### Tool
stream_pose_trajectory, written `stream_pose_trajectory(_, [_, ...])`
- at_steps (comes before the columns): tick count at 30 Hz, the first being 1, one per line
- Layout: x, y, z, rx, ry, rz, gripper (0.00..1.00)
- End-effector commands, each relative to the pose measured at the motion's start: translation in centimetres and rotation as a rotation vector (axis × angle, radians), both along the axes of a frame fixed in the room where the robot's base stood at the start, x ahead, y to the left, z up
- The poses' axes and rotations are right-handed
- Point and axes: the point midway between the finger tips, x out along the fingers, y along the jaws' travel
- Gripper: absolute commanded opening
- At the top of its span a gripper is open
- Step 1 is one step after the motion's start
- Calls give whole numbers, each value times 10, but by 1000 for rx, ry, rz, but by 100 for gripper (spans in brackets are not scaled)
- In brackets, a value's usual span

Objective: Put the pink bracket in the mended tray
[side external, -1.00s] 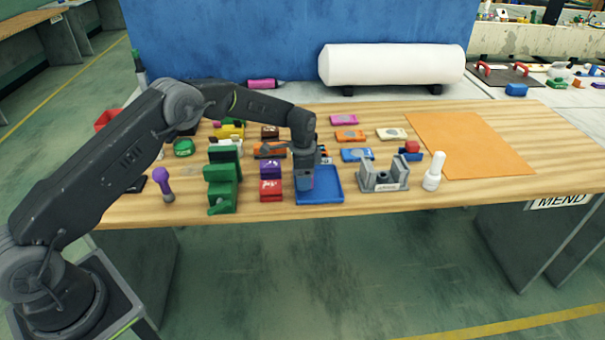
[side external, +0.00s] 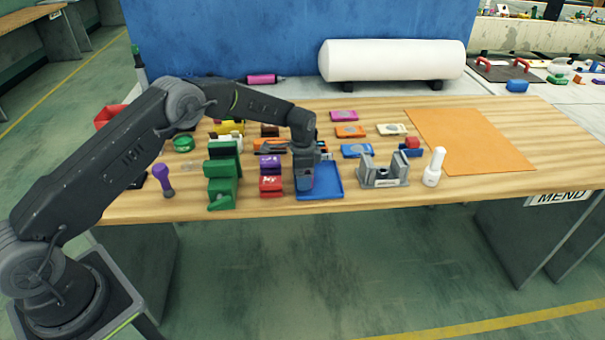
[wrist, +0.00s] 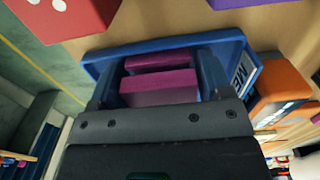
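The mended tray is a shallow blue tray (side external: 330,190) near the table's front edge, and a white label with dark letters shows on its side in the wrist view (wrist: 243,72). My gripper (side external: 304,190) points down over the tray's left part, low and close to its floor. In the wrist view the pink bracket (wrist: 160,90) fills the space between my two fingers (wrist: 160,78), and the fingers meet its sides. It lies within the tray's outline. Whether it touches the tray floor is hidden. In the side view my gripper mostly hides the bracket.
A red block (side external: 270,185) and a purple block stand left of the tray, with a green stepped block (side external: 222,185) beyond. A grey fixture (side external: 383,173) and a white bottle (side external: 433,168) stand to the right. An orange mat (side external: 470,140) lies bare at the right.

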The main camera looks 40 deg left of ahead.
Motion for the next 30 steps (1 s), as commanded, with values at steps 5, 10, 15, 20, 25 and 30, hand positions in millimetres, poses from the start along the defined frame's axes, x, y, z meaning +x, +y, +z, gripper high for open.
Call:
stream_pose_trajectory(5, [0, 0, 0, 0, 0, 0, 72])
stream_pose_trajectory(10, [0, 0, 0, 1, 1, 0, 86])
stream_pose_trajectory(15, [0, 0, 0, 0, 1, 0, 100])
stream_pose_trajectory(20, [0, 0, -1, 0, 1, 0, 96])
stream_pose_trajectory(25, [0, 0, -1, 0, 1, 0, 85])
stream_pose_trajectory(30, [0, 0, 0, 0, 1, 0, 85])
